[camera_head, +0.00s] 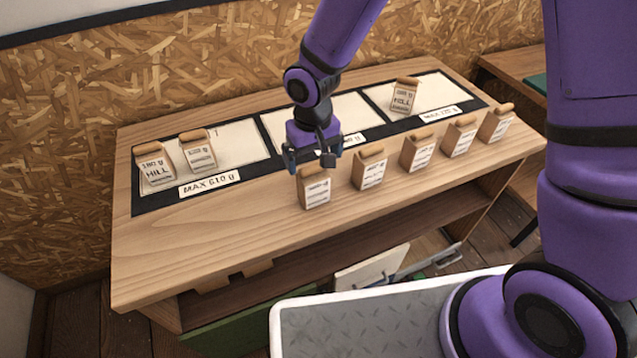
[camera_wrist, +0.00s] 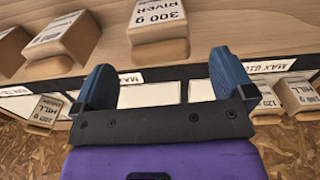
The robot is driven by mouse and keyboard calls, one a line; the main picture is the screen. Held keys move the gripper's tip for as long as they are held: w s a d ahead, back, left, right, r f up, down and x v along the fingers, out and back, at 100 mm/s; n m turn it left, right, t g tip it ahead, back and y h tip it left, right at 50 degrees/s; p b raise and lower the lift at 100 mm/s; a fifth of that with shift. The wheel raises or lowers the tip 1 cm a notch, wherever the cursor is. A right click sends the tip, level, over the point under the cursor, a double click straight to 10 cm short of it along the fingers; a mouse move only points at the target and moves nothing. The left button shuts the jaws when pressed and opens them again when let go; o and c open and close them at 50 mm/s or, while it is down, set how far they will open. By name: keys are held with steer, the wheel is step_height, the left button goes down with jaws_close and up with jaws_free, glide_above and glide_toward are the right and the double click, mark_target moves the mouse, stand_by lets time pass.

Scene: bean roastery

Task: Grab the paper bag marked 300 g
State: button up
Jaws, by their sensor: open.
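The paper bag marked 300 g (camera_wrist: 158,32) shows its label, 300 g RIVER, at the top middle of the wrist view. In the head view it is the leftmost bag (camera_head: 315,190) of the front row, its label too small to read there. It stands upright on the wooden table (camera_head: 230,225). My gripper (camera_head: 311,160) is open and empty, above and just behind this bag. In the wrist view the fingers of my gripper (camera_wrist: 163,62) are spread wide, with the bag beyond their tips and not between them.
Several similar bags stand to its right, the nearest (camera_head: 370,170) a short gap away. Behind, a dark board (camera_head: 265,140) has three pale areas with MAX labels. Two bags (camera_head: 198,151) stand in its left area, one (camera_head: 404,95) in its right. The front-left table is clear.

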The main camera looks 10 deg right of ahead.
mark_target(313, 175)
steer(key=shift+w+f, duration=0.2)
steer(key=shift+f, duration=3.15)
steer(key=c, duration=1.1)
steer(key=shift+r, duration=0.1)
